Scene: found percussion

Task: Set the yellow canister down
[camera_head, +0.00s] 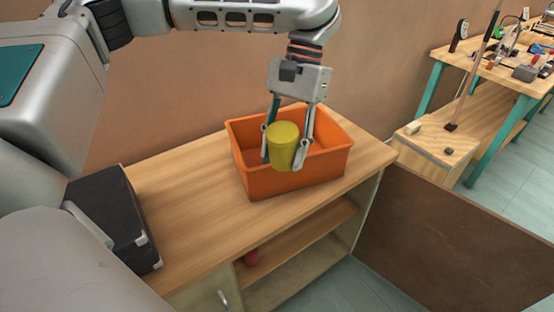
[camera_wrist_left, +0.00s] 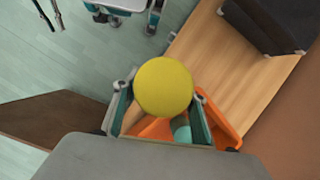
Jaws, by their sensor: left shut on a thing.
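The yellow canister (camera_head: 283,146) is held upright between the fingers of my left gripper (camera_head: 287,148), which is shut on it. In the head view it overlaps the inside and front wall of an orange crate (camera_head: 287,183) on the wooden cabinet top. I cannot tell whether its base is inside the crate or above it. In the left wrist view the canister's round top (camera_wrist_left: 163,87) sits between the two fingers (camera_wrist_left: 161,108) and hides much of the crate (camera_wrist_left: 153,130). Two dark prongs at that view's top left may be my right gripper; their state is unclear.
A black case (camera_head: 113,216) stands on the cabinet top (camera_head: 199,193) at the left, with bare wood between it and the crate. A brown panel (camera_head: 450,235) stands at the right. A cluttered workbench (camera_head: 500,70) is beyond.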

